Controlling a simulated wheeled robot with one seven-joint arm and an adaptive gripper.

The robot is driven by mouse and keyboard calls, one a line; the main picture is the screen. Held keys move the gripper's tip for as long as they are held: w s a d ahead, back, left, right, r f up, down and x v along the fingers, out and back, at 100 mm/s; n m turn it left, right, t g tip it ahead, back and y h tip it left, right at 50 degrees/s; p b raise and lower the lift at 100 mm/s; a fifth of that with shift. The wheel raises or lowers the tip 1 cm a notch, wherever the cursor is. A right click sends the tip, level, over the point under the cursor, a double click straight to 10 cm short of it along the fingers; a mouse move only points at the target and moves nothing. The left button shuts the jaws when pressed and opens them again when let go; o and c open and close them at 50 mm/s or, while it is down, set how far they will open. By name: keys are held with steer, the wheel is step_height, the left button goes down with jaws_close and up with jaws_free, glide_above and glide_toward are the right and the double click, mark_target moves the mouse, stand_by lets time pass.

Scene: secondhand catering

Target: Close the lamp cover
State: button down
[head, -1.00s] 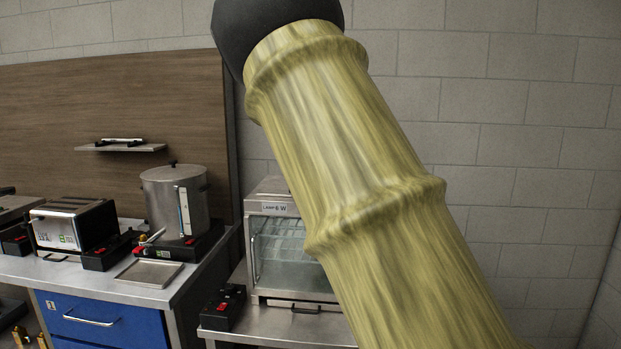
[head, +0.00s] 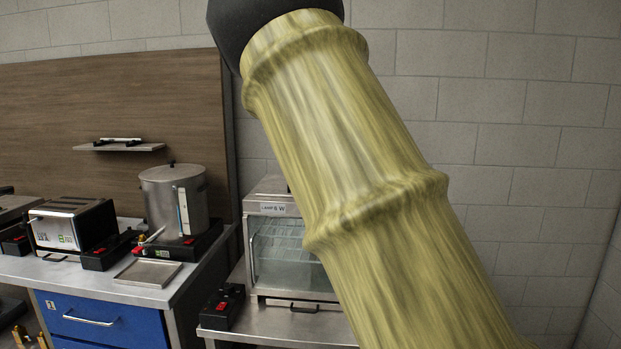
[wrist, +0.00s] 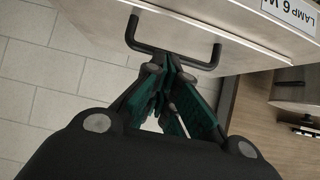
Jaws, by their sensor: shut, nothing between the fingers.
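In the wrist view, a pale panel (wrist: 235,20) carries a label reading "LAMP 6 W" (wrist: 292,10) and a black U-shaped handle (wrist: 133,32). I cannot tell whether this panel is the lamp cover or how far open it stands. My gripper (wrist: 170,62) is shut and empty, its tips at the handle's opening. Contact with the handle is unclear. The head view does not show the gripper.
On the counter at left are a metal pot (head: 172,202) on a black base, a toaster-like appliance (head: 72,228) and a shallow tray (head: 148,272). A black box with red switches (head: 222,306) stands left of the cabinet. The wall at right is bare.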

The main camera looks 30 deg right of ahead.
steer(key=s+a+f+b, duration=0.3)
steer(key=s+a+f, duration=0.15)
steer(key=s, duration=0.25)
steer(key=s+a+f+n+g+y, duration=0.1)
steer(key=s+a+f, duration=0.35)
steer(key=f, duration=1.05)
steer(key=s+a+f+n+g+y, duration=0.15)
steer(key=s+f, duration=0.55)
steer(key=f, duration=0.8)
steer(key=s+a+f+n+g+y, duration=0.15)
steer(key=s+a+f, duration=0.35)
steer(key=f, duration=1)
steer(key=s+a+f+n+g+y, duration=0.1)
steer(key=s+a+f, duration=0.2)
steer(key=s+f, duration=0.55)
steer(key=s+a+f+n+g, duration=0.15)
steer(key=s+f, duration=0.35)
steer(key=s, duration=0.6)
steer(key=s+a+f+g, duration=0.1)
steer(key=s+a, duration=0.3)
steer(key=s, duration=0.5)
steer(key=s+a+f+g+y, duration=0.1)
steer(key=s+a+f, duration=0.2)
steer(key=s, duration=0.6)
steer(key=shift+a+f+y, duration=0.3)
steer(key=shift+a+f, duration=0.05)
steer(key=shift+a, duration=0.05)
steer(key=shift+n, duration=0.25)
